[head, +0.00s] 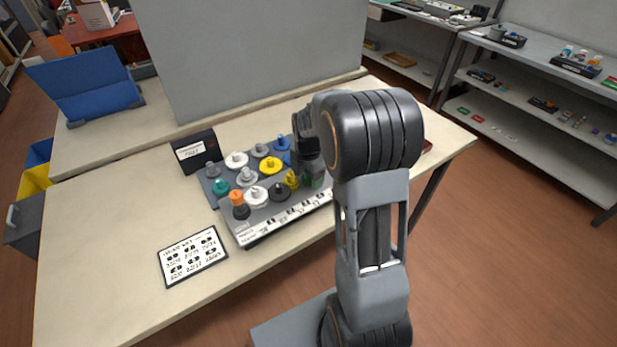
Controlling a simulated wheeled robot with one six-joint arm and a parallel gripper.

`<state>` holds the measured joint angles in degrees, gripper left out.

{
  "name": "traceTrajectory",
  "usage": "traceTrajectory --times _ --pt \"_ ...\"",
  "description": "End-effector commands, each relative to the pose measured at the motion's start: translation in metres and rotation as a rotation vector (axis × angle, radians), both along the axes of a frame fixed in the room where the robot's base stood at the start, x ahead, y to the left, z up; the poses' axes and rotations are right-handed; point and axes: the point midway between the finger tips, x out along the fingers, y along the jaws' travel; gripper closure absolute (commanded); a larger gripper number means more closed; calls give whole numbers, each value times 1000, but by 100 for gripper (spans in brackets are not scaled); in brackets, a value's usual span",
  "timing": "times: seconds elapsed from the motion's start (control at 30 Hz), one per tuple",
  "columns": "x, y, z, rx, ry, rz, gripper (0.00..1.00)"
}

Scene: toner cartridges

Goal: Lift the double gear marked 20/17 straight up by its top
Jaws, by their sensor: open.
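Several coloured gears stand on a grey tray (222,203) on the table. Among them are a teal gear (220,186), white gears (237,160), a yellow gear (270,166), a small yellow gear (292,179), a dark gear (279,191) and an orange-topped gear (238,198). The markings are too small to read, so I cannot tell which is 20/17. My gripper (312,176) is open and points down over the tray's right part, close to a green piece (318,182). My arm hides part of that side, and I cannot tell whether they touch.
A printed sheet with gear drawings (193,256) lies left of the tray. A black sign box (197,151) stands behind it. A grey panel (255,55) rises at the back. The table's left part is clear.

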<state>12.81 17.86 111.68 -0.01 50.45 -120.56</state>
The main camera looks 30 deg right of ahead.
Motion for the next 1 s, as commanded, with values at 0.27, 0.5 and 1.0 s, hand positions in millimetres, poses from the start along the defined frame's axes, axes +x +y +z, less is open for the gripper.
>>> traceTrajectory --times 0.27,0.5,1.0 --pt "0 0 0 0 0 0 49" --pt "0 0 0 0 0 0 72" --pt "0 0 9 0 -2 0 82"
